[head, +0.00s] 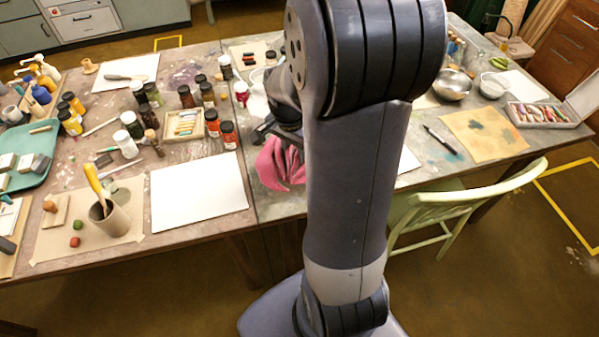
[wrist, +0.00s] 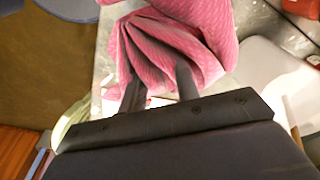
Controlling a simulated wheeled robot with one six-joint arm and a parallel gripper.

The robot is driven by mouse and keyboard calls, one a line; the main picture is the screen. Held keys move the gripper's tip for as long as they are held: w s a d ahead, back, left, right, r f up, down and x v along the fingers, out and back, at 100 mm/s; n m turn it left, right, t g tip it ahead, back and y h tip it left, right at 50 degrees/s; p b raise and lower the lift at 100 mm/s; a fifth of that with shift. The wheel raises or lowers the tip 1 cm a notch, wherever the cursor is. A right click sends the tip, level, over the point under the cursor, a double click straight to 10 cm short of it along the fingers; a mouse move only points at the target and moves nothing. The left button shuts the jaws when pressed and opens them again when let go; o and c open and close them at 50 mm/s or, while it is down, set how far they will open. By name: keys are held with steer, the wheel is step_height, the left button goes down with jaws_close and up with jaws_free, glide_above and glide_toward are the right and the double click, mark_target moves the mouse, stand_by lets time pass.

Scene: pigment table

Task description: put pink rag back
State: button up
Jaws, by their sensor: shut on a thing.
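The pink rag (head: 279,164) hangs crumpled below my gripper (head: 268,132) in the head view, over the front part of the table near the middle. In the wrist view the rag (wrist: 170,40) fills the upper middle, bunched between the two dark fingers of my gripper (wrist: 160,88). My gripper is shut on the rag. My arm hides part of the rag and the table behind it in the head view. I cannot tell whether the rag's lower edge touches the table.
A white sheet (head: 198,195) lies left of the rag. Several paint jars, including a red-labelled one (head: 228,135), stand close behind it. A green chair (head: 465,205) is at the table's front right.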

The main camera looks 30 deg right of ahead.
mark_target(295, 168)
step_height(295, 168, down, 7)
steer(key=shift+f, duration=0.15)
stand_by(0.4)
steer(key=shift+f+b, duration=0.15)
steer(key=shift+b, duration=0.2)
steer(key=o, duration=1)
steer(key=r, duration=0.4)
steer(key=a+r+p, duration=0.1)
steer(key=r, duration=0.7)
steer(key=shift+s+a+r, duration=0.15)
steer(key=shift+s+a, duration=0.05)
steer(key=shift+s, duration=0.1)
